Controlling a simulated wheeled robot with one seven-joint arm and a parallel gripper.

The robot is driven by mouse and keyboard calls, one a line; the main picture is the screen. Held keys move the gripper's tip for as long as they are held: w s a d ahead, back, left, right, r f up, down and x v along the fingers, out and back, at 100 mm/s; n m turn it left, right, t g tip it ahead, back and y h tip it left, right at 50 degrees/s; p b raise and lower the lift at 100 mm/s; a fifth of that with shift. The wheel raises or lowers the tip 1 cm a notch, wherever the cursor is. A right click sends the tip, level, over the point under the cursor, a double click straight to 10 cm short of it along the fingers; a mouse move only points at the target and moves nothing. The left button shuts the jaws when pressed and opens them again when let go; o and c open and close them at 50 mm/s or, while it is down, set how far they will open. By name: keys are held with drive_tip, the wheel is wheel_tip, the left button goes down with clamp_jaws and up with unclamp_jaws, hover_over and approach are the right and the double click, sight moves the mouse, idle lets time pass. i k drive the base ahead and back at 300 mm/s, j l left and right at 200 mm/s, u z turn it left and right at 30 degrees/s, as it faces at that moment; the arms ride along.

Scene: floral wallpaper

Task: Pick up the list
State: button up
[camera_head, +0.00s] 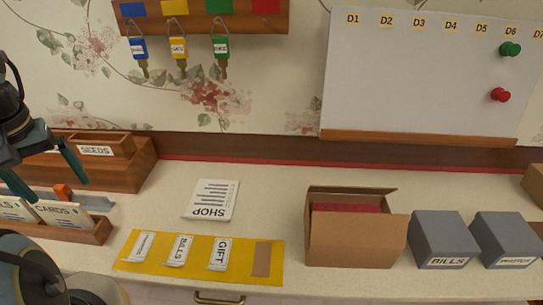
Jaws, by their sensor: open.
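The list is a white sheet or pad (212,200) with printed lines and the word SHOP, upside down in the picture. It lies flat on the pale counter, left of the middle, just behind the yellow mat. My gripper (44,172) is at the left edge with its teal fingers apart, above the card tray and in front of the seeds box. It is well left of the list and touches nothing that I can see. Its left side is partly cut off by the frame.
The yellow mat (130,267) holds several labelled slips. An open cardboard box (352,240) and grey boxes marked BILLS (441,236) and PHOTOS (503,237) stand right. The seeds box (130,172) and card tray (85,235) stand left. Keys (178,50) hang above. Counter around the list is clear.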

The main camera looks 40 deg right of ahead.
sight(212, 199)
drive_tip(key=k+l+u, duration=0.1)
drive_tip(key=u, duration=0.55)
drive_tip(key=k+l+u, duration=0.25)
drive_tip(key=k, duration=0.25)
drive_tip(key=k+u, duration=0.3)
drive_tip(key=k, duration=0.6)
